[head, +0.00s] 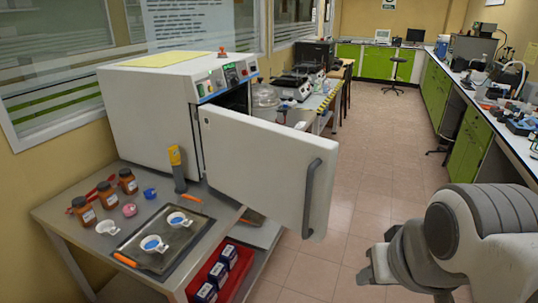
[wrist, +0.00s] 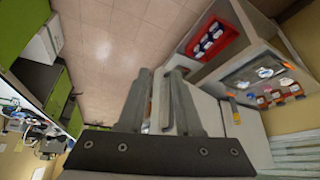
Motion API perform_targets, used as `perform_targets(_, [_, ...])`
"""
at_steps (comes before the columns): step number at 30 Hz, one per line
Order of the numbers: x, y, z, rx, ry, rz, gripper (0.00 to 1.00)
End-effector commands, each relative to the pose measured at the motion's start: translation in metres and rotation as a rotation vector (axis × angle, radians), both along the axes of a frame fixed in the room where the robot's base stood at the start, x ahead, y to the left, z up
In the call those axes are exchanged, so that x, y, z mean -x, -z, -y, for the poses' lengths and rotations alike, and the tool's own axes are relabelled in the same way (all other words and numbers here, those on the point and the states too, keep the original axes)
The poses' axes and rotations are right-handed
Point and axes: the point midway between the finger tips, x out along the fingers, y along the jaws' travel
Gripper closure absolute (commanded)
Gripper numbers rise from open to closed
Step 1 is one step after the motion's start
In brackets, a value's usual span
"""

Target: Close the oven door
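The white oven (head: 150,115) stands on the grey table at the left. Its door (head: 258,165) is swung wide open toward the room, with a grey vertical handle (head: 312,195) near its free edge. My gripper (head: 374,262) is low at the right in the head view, to the right of the handle and apparently apart from it. In the wrist view my gripper (wrist: 160,76) shows two separated fingers, open. The pale door (wrist: 207,112) shows beside and partly behind them there. Whether the fingers touch the handle is hard to tell.
The table holds a dark tray (head: 147,258) with small dishes, brown jars (head: 84,211) and a yellow-topped tool (head: 176,165) near the oven opening. A red bin (head: 222,275) with boxes is on the lower shelf.

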Motion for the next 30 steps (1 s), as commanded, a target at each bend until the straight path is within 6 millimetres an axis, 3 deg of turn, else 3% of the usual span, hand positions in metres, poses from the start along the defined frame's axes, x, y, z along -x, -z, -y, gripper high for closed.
perform_targets(1, [-0.001,0.0,-0.001,-0.003,-0.001,0.001,0.77])
perform_targets(5, [-0.018,0.002,-0.014,-0.047,-0.025,0.028,1.0])
perform_targets(11, [-0.086,0.009,-0.068,-0.229,-0.06,0.147,1.0])
perform_targets(18, [-0.17,0.029,-0.123,-0.39,0.034,0.306,1.0])
perform_targets(24, [-0.221,0.065,-0.144,-0.393,0.185,0.433,1.0])
perform_targets(30, [-0.249,0.11,-0.146,-0.268,0.344,0.576,1.0])
